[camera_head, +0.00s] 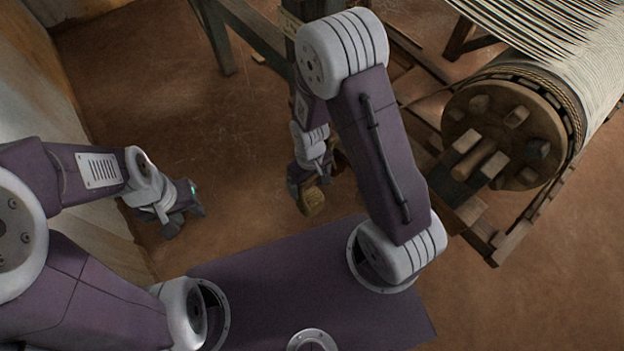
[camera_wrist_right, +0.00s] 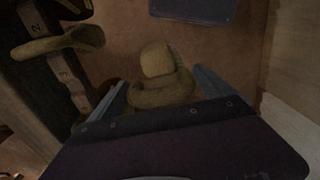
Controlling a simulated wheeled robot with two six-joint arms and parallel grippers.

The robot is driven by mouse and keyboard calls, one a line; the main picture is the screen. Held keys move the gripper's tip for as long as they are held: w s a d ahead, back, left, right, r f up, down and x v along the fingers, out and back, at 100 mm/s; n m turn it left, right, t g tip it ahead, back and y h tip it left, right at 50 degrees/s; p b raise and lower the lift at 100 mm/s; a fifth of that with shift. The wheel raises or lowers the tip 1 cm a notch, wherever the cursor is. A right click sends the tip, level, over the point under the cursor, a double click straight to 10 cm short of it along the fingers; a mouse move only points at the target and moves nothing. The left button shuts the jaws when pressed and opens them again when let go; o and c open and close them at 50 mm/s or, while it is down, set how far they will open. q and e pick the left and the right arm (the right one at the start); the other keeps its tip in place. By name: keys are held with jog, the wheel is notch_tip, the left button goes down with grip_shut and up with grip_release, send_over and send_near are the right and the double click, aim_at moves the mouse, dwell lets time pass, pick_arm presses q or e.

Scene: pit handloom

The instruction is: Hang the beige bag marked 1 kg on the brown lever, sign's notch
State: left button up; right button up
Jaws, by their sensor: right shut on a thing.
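My right gripper (camera_head: 311,186) is shut on a beige-brown bag (camera_head: 314,202), which hangs below it above the floor. In the right wrist view the bag (camera_wrist_right: 162,78) sits between the two fingers of the gripper (camera_wrist_right: 163,88); no weight mark is readable on it. A dark wooden part with pale tabs numbered 2 (camera_wrist_right: 36,29) and 3 (camera_wrist_right: 64,73) is at the left of that view. I cannot make out the brown lever or its notch clearly. My left gripper (camera_head: 175,222) is low at the left, away from the bag; its jaw opening is unclear.
A second olive-beige rounded thing (camera_wrist_right: 60,43) is beside the numbered tabs. The loom's big wooden roller (camera_head: 512,130) and its frame stand at the right in the head view. A pale wall (camera_head: 40,110) bounds the left. Brown floor (camera_head: 180,110) between is clear.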

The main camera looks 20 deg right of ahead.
aim_at(301, 189)
jog(key=a, duration=0.1)
jog(key=s+a, duration=0.1)
jog(key=a, duration=0.1)
jog(key=shift+s+a+r+p, duration=0.2)
jog(key=shift+s+a, duration=0.1)
jog(key=shift+a, duration=0.55)
jog(key=shift+s+a+r+p, duration=0.2)
jog(key=shift+s+a, duration=0.15)
jog(key=shift+a, duration=0.55)
jog(key=shift+s+a+r+p, duration=0.2)
jog(key=shift+s+a, duration=0.1)
jog(key=shift+a, duration=0.55)
jog(key=shift+s, duration=0.1)
